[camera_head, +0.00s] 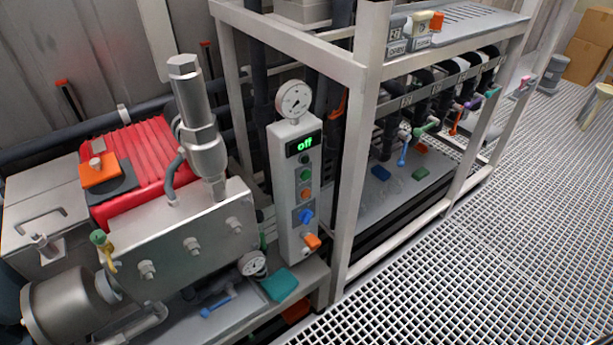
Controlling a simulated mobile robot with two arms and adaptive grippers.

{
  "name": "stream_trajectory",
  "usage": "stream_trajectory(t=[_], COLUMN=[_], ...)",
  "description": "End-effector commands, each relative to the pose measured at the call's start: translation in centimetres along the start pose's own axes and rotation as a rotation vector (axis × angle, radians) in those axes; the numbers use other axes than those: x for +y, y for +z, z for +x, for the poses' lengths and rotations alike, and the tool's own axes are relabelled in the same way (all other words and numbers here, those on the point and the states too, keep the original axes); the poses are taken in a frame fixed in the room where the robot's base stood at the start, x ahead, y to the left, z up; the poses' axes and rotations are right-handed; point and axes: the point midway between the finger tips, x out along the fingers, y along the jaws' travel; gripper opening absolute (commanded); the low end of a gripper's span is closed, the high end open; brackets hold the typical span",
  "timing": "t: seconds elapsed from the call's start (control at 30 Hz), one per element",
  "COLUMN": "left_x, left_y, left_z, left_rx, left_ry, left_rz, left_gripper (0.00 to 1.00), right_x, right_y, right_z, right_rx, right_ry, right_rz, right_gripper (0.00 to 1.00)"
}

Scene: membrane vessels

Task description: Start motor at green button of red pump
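The red pump (148,150) is at the left, with a ribbed red housing behind a metal block with several bolts. To its right stands an upright grey control box (284,200). A small display (304,145) near its top reads "off" in green. Below it is a column of small controls: two dark green buttons, the lower one (305,174) looking slightly brighter, an orange-red button (306,193), a blue knob (306,216) and an orange part (312,242) at the bottom. Neither of my grippers is in view.
A round gauge (294,100) tops the control box. A metal frame post (357,150) stands close to its right. A second gauge (253,264) and a teal part (280,285) are low in front. The grated floor (480,265) at the lower right is clear.

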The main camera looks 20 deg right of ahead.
Motion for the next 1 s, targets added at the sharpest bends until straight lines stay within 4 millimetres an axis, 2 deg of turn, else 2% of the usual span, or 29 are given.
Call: stream_trajectory(t=[0.07,0.47,1.0], left_x=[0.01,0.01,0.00], left_y=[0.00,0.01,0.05], left_z=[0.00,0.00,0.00], left_rx=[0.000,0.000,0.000], left_ry=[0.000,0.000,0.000], left_rz=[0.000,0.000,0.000], left_gripper=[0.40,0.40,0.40], right_x=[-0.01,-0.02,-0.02], right_y=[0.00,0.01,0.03], right_z=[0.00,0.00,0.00], right_rx=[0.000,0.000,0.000], right_ry=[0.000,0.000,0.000], right_rz=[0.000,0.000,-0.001], right_gripper=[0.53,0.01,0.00])
